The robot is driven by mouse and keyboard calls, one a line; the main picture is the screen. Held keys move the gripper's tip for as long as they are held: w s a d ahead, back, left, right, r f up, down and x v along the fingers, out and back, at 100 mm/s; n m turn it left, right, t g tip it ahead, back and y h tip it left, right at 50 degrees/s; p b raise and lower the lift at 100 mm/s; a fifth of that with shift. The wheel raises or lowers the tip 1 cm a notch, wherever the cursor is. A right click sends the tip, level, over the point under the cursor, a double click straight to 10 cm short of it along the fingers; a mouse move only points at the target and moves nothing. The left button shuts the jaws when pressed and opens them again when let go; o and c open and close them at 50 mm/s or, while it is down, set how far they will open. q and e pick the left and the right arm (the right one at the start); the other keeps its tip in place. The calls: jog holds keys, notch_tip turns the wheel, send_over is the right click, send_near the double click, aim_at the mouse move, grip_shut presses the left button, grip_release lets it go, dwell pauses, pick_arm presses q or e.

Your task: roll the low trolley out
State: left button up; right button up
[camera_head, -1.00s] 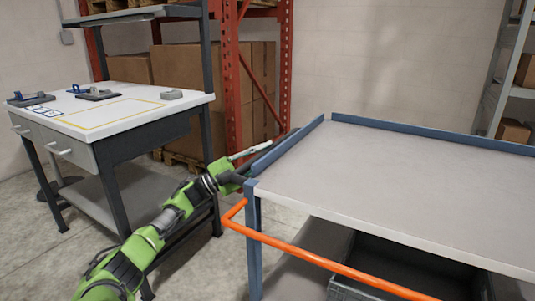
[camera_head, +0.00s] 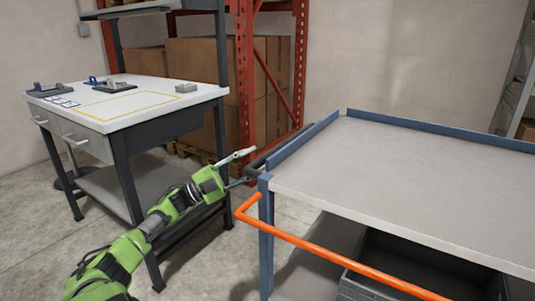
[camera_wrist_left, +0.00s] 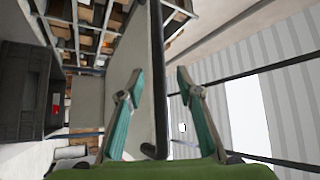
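The trolley has a grey top (camera_head: 400,190), blue edge rails and legs, and an orange bar (camera_head: 330,255) along its near side. A dark handle bar (camera_head: 290,138) runs along its left end. My left gripper (camera_head: 246,168) is beside that end, close to the near corner. In the left wrist view its two teal fingers (camera_wrist_left: 160,105) are spread apart, with the dark handle bar (camera_wrist_left: 157,70) showing between them. I see no finger pressed on the bar, and how deep it sits between them is unclear. My right gripper is not in view.
A grey crate (camera_head: 375,283) is on the trolley's lower shelf. A workbench (camera_head: 200,97) with several small items stands to the left, close to my left arm. A red rack (camera_head: 246,90) with cartons is behind. Floor shows between bench and trolley.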

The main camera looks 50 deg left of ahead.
pick_arm(q)
jog(key=shift+v, duration=1.55)
